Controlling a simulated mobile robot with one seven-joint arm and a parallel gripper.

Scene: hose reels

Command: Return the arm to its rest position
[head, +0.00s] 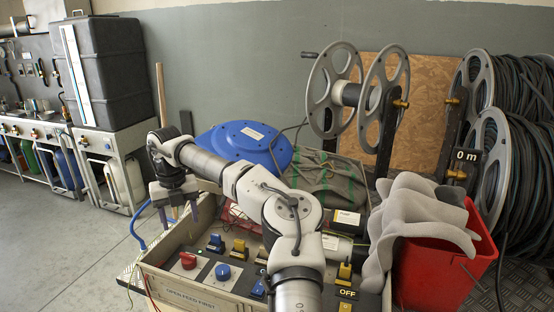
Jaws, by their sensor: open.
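My arm reaches from the bottom of the head view up and to the left, bent at the elbow, over a wooden crate with a control panel (160,283). My gripper (178,214) hangs at the arm's far end, pointing down near the crate's back left corner. Its two fingers are apart, and I see nothing between them. A red knob (188,260) and a blue knob (222,272) sit on the panel, below and in front of the gripper. Part of the panel is hidden behind my arm.
A blue round lid (245,143) stands behind the arm. An empty reel (335,88) and wound hose reels (525,150) stand at the back right. A red bin (440,262) with grey wavy foam (415,215) is right of the arm. Bare floor (60,245) lies left.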

